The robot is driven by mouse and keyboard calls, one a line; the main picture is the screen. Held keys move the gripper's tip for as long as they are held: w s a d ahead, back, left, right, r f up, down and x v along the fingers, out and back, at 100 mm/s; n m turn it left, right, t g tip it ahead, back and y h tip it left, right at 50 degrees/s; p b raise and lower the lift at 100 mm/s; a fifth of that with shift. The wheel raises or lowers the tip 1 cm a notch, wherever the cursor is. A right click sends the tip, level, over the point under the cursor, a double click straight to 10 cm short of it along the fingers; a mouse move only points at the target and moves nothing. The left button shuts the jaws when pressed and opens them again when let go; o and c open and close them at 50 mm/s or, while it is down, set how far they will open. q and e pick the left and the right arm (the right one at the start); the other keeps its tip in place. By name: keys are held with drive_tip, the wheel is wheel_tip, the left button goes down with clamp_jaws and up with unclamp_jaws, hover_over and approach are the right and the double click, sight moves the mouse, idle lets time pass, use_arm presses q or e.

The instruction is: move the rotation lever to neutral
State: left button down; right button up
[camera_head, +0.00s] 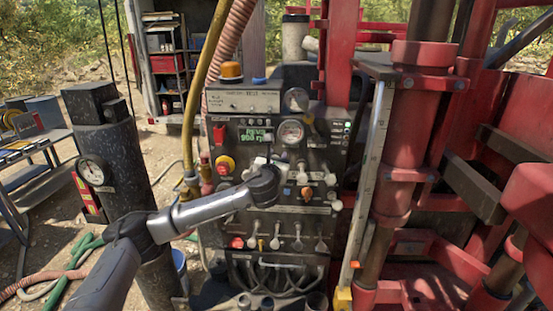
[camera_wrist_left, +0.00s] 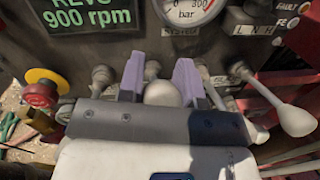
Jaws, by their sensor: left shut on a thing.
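The control panel (camera_head: 240,130) stands upright in the middle of the head view, with several levers on it. My left gripper (camera_head: 268,162) reaches the panel from the lower left, just below the round gauge. In the left wrist view its two purple fingers (camera_wrist_left: 160,82) stand on either side of a lever with a pale round knob (camera_wrist_left: 163,94) and are shut on it. The lever's shaft is mostly hidden by the knob and fingers. No label readable here names it as the rotation lever. My right gripper is not in view.
Other levers stand close on both sides, one with a pale knob (camera_wrist_left: 297,121) at the right. A red and yellow stop button (camera_wrist_left: 40,92) is at the left. A pressure gauge (camera_wrist_left: 188,8) is above. Red rig framework (camera_head: 400,170) stands right of the panel.

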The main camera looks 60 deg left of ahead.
use_arm(q)
drive_tip(key=f+b, duration=0.1)
drive_tip(key=b, duration=0.1)
drive_tip(key=d+f+t+y+b, duration=0.1)
drive_tip(key=b, duration=0.1)
drive_tip(key=s+f+t+y+b, duration=0.1)
drive_tip(key=b, duration=0.1)
drive_tip(key=shift+s+d+f, duration=0.1)
drive_tip(key=shift+d+f, duration=0.25)
drive_tip(key=shift+f, duration=0.05)
drive_tip(key=c, duration=1.3)
unclamp_jaws()
drive_tip(key=o, duration=0.5)
drive_tip(key=shift+s, duration=0.1)
